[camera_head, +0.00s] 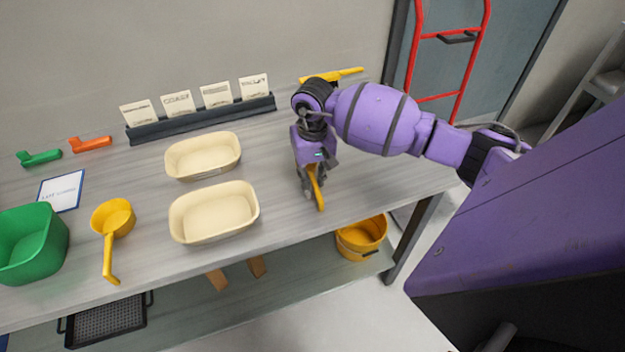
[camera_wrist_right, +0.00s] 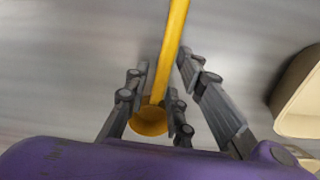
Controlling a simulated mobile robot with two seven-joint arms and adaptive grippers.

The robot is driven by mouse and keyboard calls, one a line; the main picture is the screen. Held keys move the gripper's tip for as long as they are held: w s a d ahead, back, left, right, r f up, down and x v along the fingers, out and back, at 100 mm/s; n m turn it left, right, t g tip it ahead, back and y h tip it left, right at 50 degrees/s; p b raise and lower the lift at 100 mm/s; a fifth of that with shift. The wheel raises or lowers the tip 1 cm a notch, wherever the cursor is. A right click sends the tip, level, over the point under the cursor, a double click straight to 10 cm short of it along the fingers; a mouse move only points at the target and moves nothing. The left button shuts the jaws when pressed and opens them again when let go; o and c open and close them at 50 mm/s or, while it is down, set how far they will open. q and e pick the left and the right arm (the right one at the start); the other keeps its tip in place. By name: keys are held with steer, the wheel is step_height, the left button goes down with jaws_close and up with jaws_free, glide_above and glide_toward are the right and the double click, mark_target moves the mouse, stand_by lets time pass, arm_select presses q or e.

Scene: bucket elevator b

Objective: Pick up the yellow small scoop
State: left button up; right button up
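A yellow small scoop (camera_head: 319,195) lies under my right gripper (camera_head: 310,190) on the right part of the table; in the head view only its handle shows, and the gripper hides its bowl. In the right wrist view the handle (camera_wrist_right: 174,45) runs up between the fingers, and the small round bowl (camera_wrist_right: 150,121) sits lower, close to the palm. My right gripper also shows in the wrist view (camera_wrist_right: 163,62), its fingers on both sides of the handle with a visible gap. Contact with the handle is unclear. My left gripper is not in view.
Two cream trays (camera_head: 214,238) (camera_head: 203,177) stand left of my right gripper. A larger yellow scoop (camera_head: 113,218) and a green container (camera_head: 32,265) are farther left. A yellow tool (camera_head: 335,75) lies behind my arm. A yellow bucket (camera_head: 350,246) is below the table.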

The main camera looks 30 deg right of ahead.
mark_target(313, 177)
jaws_close()
steer(key=shift+r, duration=0.45)
step_height(313, 177, up, 2)
steer(key=shift+w+r, duration=0.1)
steer(key=shift+r, duration=0.1)
steer(key=s+a+r+b, duration=0.2)
steer(key=a+r, duration=0.7)
steer(key=a, duration=0.4)
steer(key=shift+s+a+r, duration=0.4)
